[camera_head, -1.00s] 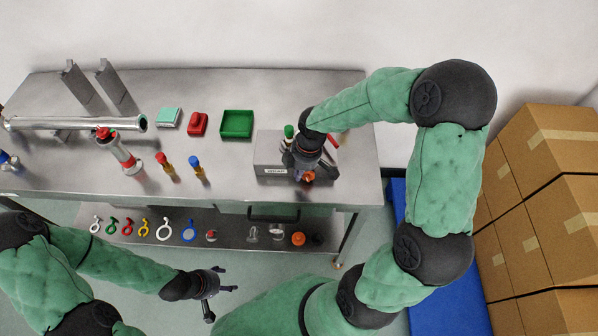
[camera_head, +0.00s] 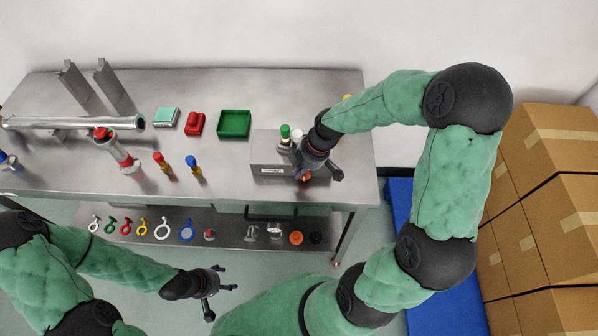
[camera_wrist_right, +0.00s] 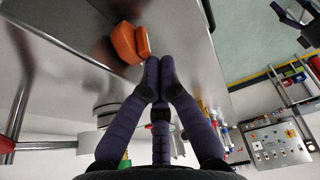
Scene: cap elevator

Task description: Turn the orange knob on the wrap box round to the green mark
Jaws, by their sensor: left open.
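The grey wrap box (camera_head: 266,155) stands near the right end of the steel table, with a label on its front. The orange knob (camera_head: 304,177) is on its front, partly covered by my right gripper (camera_head: 319,174). In the right wrist view, the orange knob (camera_wrist_right: 130,43) lies just left of the fingertips of my right gripper (camera_wrist_right: 157,62). The two front fingers converge there with no object seen between them; how far the jaws are apart is unclear. I cannot make out the green mark. My left gripper (camera_head: 215,285) is open and empty in front of the table.
A green-capped post (camera_head: 285,134) stands at the box. A green tray (camera_head: 234,123), a red block (camera_head: 194,124) and red- and blue-topped pieces are to the left. Rings hang below the front edge. Cardboard boxes (camera_head: 540,200) stand at the right.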

